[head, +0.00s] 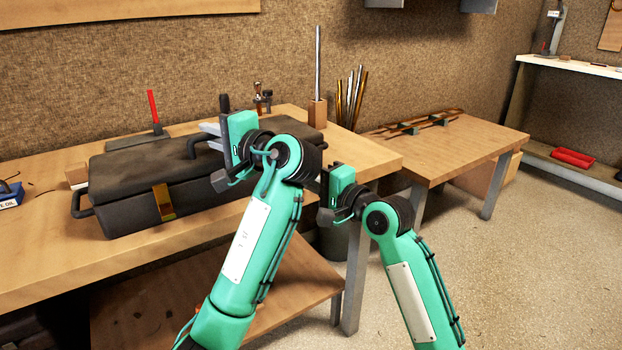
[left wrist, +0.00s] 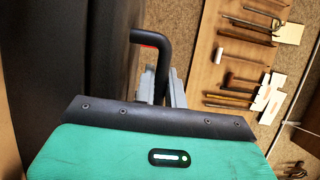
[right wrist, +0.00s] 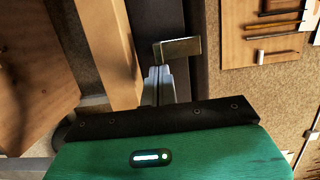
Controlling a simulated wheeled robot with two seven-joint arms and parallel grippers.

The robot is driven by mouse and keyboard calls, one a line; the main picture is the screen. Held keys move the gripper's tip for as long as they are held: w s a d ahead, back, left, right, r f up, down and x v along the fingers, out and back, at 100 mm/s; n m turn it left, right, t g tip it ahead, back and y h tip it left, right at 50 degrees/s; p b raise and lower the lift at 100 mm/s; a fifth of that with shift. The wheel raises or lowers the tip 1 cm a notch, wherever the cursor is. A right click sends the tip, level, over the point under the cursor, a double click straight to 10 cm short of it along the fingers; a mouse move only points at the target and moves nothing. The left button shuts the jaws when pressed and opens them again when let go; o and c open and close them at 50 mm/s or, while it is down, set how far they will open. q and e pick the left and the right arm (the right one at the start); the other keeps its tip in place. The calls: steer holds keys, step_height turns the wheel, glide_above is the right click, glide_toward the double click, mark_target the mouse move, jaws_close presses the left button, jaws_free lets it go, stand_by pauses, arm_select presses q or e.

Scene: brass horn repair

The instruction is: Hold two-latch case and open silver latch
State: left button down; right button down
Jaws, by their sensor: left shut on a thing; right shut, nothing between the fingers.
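The black two-latch case (head: 130,180) lies on the workbench, lid down. A brass latch (head: 163,202) shows on its front left. My left gripper (head: 208,134) is shut on the black top handle (head: 192,146); the handle also shows in the left wrist view (left wrist: 150,38). The silver latch (right wrist: 180,48) shows in the right wrist view as a pale metal plate on the case's dark edge. My right gripper (right wrist: 158,74) is shut and empty, its fingertips right beside the latch; I cannot tell whether they touch. In the head view my left arm hides the silver latch and the right fingertips.
A red-handled tool (head: 153,110) stands behind the case. A wooden block with a metal rod (head: 318,105) and a bundle of rods (head: 352,98) stand at the back right. A small blue-white box (head: 10,194) is at the left. A lower side table (head: 450,145) stands to the right.

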arm_select(q)
steer(key=shift+f, duration=0.15)
arm_select(e)
steer(key=s+d, duration=0.3)
steer(key=d, duration=0.8)
steer(key=shift+s, duration=0.35)
arm_select(q)
steer(key=c, duration=1.4)
jaws_free()
steer(key=shift+o, duration=0.2)
steer(key=shift+d, duration=0.1)
